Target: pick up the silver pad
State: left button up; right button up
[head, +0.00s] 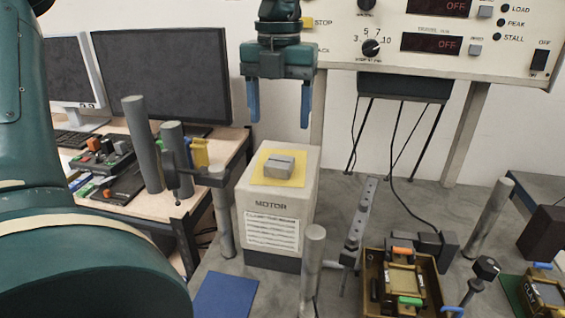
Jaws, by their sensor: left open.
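The silver pad (279,166) is a small grey block with a line across its top. It sits on a yellow square (297,179) on top of the white box marked MOTOR (257,199). My left gripper (279,118) points down above and behind the pad in the picture. Its two blue fingers are wide apart with nothing between them. The fingers are clear of the pad. My right gripper is not in view.
Grey posts (142,145) stand left of the box, and another post (312,268) stands in front of it at right. A grey lever bar (358,220) and a tan tray (370,297) are at right. Monitors (160,75) stand behind; a control panel (450,45) hangs above.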

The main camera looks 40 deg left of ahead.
aim_at(280, 160)
pick_arm(q)
notch_tip(280, 160, down, 3)
jog(key=shift+r, duration=0.2)
notch_tip(280, 160, down, 4)
jog(key=shift+s+d+f+p, duration=0.15)
jog(key=shift+f+p, duration=0.1)
jog(key=shift+p, duration=0.55)
jog(key=shift+f, duration=0.6)
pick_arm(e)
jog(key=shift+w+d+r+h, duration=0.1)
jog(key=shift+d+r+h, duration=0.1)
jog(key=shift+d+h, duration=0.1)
pick_arm(q)
jog(key=shift+c, duration=0.6)
jog(key=c, duration=1.2)
jog(key=shift+r, duration=0.1)
